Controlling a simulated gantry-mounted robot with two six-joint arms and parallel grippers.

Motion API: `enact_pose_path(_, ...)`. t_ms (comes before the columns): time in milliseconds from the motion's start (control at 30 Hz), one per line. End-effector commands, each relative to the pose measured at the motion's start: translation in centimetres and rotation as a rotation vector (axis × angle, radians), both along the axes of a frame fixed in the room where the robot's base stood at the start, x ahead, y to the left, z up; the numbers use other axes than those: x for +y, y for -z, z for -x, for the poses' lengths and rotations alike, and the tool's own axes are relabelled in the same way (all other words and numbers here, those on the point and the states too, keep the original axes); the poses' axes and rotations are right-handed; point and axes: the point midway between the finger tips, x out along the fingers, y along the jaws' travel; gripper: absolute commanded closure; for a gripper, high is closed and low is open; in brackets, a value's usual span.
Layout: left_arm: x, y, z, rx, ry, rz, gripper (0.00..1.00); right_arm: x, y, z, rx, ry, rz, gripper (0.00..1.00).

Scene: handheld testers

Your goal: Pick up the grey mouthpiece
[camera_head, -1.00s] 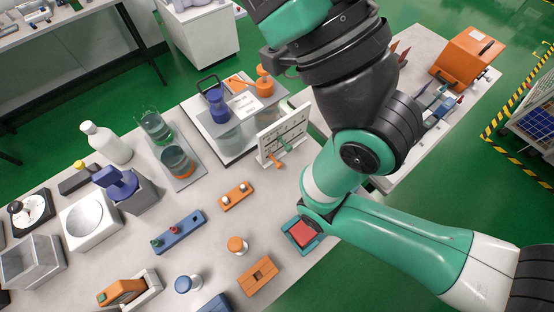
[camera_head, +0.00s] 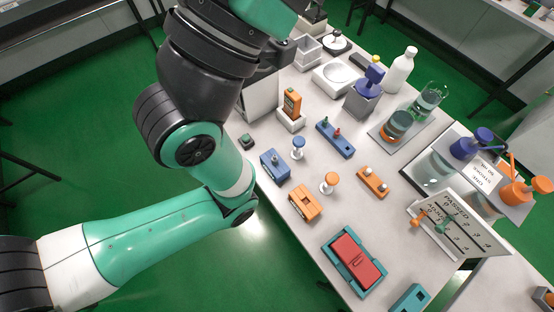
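I cannot pick out the grey mouthpiece for certain. Two small pale pegs stand in an orange holder (camera_head: 372,181) on the middle of the table; they are too small to tell whether one is a grey mouthpiece. A blue holder (camera_head: 335,138) beyond it carries a green and a red peg. A blue tester (camera_head: 275,166) and an orange tester (camera_head: 304,203) lie near the table's left edge. Another orange tester (camera_head: 292,103) stands in a white cradle (camera_head: 291,122). My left arm crosses the left side, but its gripper is out of view. My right gripper is also out of view.
A red pad in a teal tray (camera_head: 328,249) lies near the front. An orange-topped knob (camera_head: 330,182) and blue-topped knob (camera_head: 298,147) stand between the holders and testers. A sign board (camera_head: 455,227), beakers (camera_head: 396,126) and white bottle (camera_head: 401,70) stand to the right.

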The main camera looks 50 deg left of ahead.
Motion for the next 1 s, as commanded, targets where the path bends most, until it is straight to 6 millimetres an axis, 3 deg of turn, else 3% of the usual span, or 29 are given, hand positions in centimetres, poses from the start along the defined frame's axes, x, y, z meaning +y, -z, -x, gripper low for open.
enact_pose_path(467,0.03,-0.02,0.01,0.000,-0.001,0.000,0.00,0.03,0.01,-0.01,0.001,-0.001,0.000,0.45)
enact_pose_path(533,0.03,-0.01,0.00,0.000,-0.001,0.000,0.07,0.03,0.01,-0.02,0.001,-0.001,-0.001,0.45)
enact_pose_path(733,0.03,-0.01,0.00,0.000,-0.001,0.000,0.43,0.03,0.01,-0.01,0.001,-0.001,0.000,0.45)
enact_pose_path(1000,0.03,-0.01,0.00,0.000,-0.001,0.001,0.46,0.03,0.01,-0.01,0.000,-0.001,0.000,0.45)
